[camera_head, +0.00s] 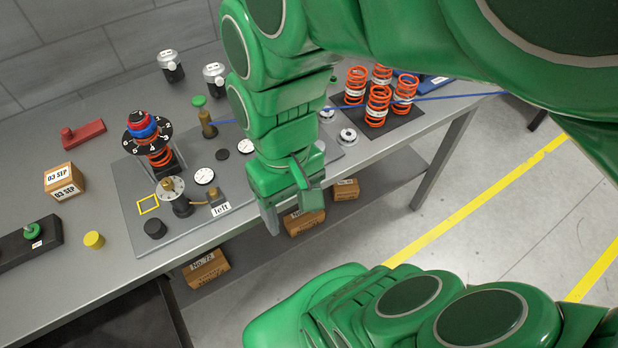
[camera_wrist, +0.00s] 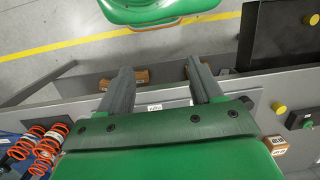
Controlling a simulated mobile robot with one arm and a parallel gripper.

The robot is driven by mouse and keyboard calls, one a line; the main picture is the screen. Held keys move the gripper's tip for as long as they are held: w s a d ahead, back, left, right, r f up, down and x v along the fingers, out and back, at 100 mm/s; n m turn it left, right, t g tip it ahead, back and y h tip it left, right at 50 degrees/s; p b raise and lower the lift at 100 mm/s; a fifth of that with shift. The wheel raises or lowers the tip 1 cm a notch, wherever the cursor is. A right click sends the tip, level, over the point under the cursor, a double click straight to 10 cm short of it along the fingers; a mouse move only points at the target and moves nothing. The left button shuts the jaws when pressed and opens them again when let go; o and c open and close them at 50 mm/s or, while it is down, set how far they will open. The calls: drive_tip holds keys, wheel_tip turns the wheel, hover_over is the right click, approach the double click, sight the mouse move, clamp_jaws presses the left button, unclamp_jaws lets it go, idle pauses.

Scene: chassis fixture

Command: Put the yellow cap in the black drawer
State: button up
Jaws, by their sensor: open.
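The yellow cap (camera_head: 94,240) stands on the grey table near its front edge, at the left in the head view. In the wrist view a yellow cap (camera_wrist: 278,107) shows at the right, outside my fingers. My gripper (camera_head: 288,203) is open and empty over the table's front edge, well to the right of the cap. Its two spread fingers show in the wrist view (camera_wrist: 161,88). A black drawer (camera_head: 112,318) shows below the tabletop at lower left and at upper right in the wrist view (camera_wrist: 270,40). A second yellow round thing (camera_wrist: 311,18) shows against the black there.
A black block with a green knob (camera_head: 32,230) lies left of the cap, and a date-labelled box (camera_head: 64,182) behind it. A fixture plate (camera_head: 185,230) with gauges lies between cap and gripper. Orange springs (camera_head: 377,105) stand at right. Boxes (camera_head: 206,269) sit below.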

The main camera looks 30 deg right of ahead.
drive_tip(key=shift+w+d+r+m+h, duration=0.1)
drive_tip(key=shift+d+m+h, duration=0.1)
drive_tip(key=shift+d, duration=0.3)
drive_tip(key=shift+d+r+m+h, duration=0.1)
drive_tip(key=shift+d+h, duration=0.1)
drive_tip(key=shift+d, duration=0.25)
drive_tip(key=w+a, duration=0.6)
drive_tip(key=w, duration=0.5)
drive_tip(key=n+t, duration=0.2)
hover_over(91, 239)
drive_tip(key=d, duration=0.1)
wheel_tip(91, 239, down, 11)
drive_tip(key=shift+r, duration=0.2)
drive_tip(key=shift+a+f, duration=0.25)
drive_tip(key=shift+f, duration=0.15)
wheel_tip(91, 239, down, 2)
drive_tip(key=shift+f, duration=0.1)
drive_tip(key=shift+a+f, duration=0.2)
drive_tip(key=shift+f, duration=2.35)
